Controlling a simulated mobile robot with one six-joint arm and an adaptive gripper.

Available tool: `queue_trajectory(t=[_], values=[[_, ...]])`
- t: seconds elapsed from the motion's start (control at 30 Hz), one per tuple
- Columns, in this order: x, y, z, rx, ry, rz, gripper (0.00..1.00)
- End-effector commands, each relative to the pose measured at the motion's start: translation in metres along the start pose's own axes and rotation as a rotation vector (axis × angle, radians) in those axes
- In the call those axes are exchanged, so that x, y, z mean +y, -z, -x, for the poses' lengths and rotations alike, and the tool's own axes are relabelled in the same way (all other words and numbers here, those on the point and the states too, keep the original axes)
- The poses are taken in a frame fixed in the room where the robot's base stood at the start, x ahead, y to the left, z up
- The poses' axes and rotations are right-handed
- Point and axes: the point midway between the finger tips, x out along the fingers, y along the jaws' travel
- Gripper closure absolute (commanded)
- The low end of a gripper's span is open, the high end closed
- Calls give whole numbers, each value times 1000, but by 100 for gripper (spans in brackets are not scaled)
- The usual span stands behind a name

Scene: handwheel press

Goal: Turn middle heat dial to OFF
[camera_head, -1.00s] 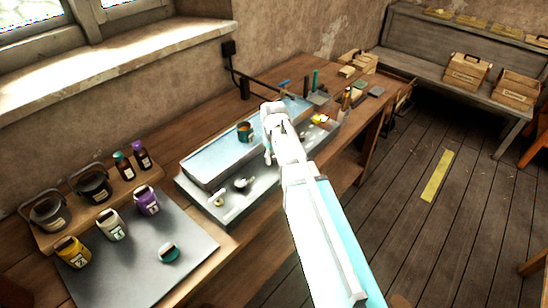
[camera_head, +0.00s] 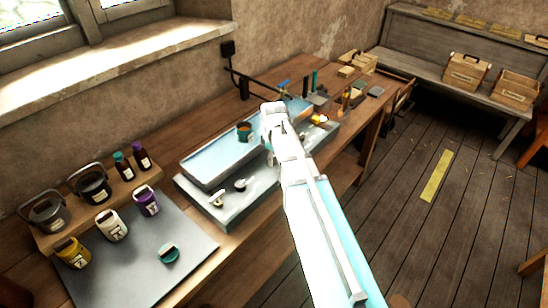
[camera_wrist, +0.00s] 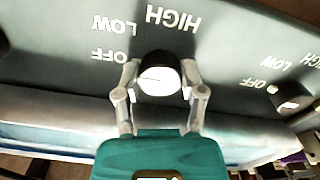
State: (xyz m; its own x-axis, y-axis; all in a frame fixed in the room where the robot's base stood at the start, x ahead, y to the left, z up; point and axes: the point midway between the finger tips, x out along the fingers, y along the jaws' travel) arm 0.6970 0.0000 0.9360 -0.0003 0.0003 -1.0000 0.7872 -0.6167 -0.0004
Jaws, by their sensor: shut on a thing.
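In the wrist view, a round heat dial (camera_wrist: 158,77) with a dark body and a bright white face sits on the grey panel. My gripper (camera_wrist: 160,92) has one finger on each side of it and is shut on it. HIGH, LOW and OFF labels curve around the dial; I cannot tell which one it points to. Another dial (camera_wrist: 287,97) sits to the right, near its own OFF label. In the head view, my gripper (camera_head: 272,158) hides the held dial. Two knobs show left of it, a nearer one (camera_head: 217,198) and a farther one (camera_head: 240,184).
The blue-topped heater (camera_head: 205,165) stands on the wooden bench, with a small pot (camera_head: 244,131) on it. Paint jars, dark bottles and a grey mat (camera_head: 200,240) lie to the left. Tools and blocks crowd the bench's far end. The floor on the right is mostly clear.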

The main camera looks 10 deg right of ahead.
Motion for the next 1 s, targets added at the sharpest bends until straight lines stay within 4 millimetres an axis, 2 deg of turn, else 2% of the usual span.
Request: queue_trajectory(t=[0.17,0.2,0.37,0.4,1.0], values=[[1,-1,0,-3,-3,1,95],[1,-1,0,-3,-3,1,46],[1,0,0,-2,-2,0,16],[1,0,0,-2,-2,0,13],[0,0,0,-1,-1,-31,13]])
